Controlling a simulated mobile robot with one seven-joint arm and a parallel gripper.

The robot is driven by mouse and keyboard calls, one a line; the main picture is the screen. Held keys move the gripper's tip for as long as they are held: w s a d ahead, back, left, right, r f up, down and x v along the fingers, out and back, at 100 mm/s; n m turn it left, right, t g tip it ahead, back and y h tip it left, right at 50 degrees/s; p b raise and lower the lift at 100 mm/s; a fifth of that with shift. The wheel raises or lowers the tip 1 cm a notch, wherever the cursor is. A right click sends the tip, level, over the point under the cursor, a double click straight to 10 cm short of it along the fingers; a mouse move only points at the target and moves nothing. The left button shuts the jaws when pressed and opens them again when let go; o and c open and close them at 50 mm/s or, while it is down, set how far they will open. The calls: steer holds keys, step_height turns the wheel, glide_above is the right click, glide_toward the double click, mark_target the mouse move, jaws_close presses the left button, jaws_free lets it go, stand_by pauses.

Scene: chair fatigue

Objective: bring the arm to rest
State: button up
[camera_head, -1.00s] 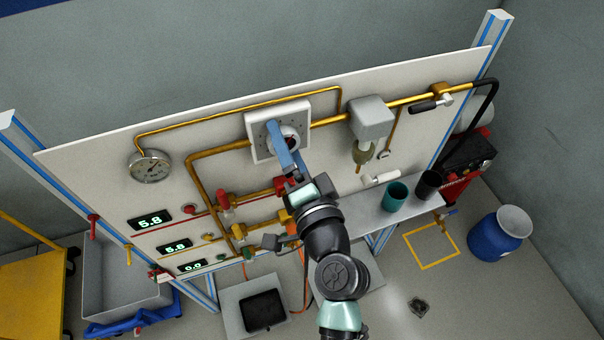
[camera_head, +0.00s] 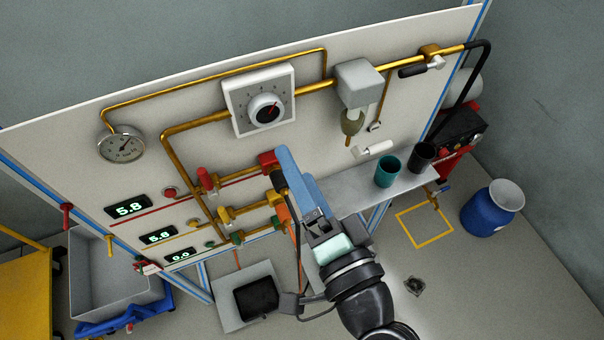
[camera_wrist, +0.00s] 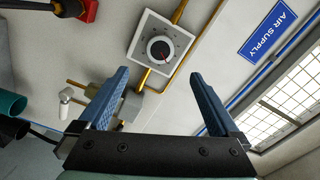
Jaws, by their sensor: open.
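My gripper (camera_head: 290,175) shows in the head view in front of the lower middle of the panel, with blue fingers pointing up and to the left. It also shows in the wrist view (camera_wrist: 162,98), where its two blue fingers stand wide apart with nothing between them. The dial knob (camera_head: 266,109) on its white square plate is on the panel above the gripper. In the wrist view the dial (camera_wrist: 159,48) lies beyond the fingertips, apart from them. In the head view the fingers hide part of the valve area behind them.
The white panel (camera_head: 80,180) carries brass pipes, a gauge (camera_head: 122,145), a grey box (camera_head: 359,84) and red and yellow valves. A shelf (camera_head: 350,203) right of the gripper holds a teal cup (camera_head: 388,171) and a dark cup (camera_head: 421,157). A blue barrel (camera_head: 492,207) stands on the floor at right.

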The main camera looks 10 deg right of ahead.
stand_by(0.3)
steer(key=w+a+r+n+t, duration=0.1)
steer(key=w+r+n+t, duration=0.2)
steer(key=r, duration=0.6)
steer(key=w+a+r+n, duration=0.2)
steer(key=w+r+n, duration=0.2)
steer(key=r, duration=0.6)
steer(key=s+r+n+t+h, duration=0.1)
steer(key=s+r+t+h, duration=0.1)
steer(key=r, duration=0.9)
steer(key=s+a+r+n+t+h, duration=0.1)
steer(key=s+r+t, duration=0.4)
steer(key=r, duration=0.7)
steer(key=shift+s+n+h, duration=0.35)
steer(key=shift+n+h, duration=0.45)
steer(key=shift+f, duration=0.1)
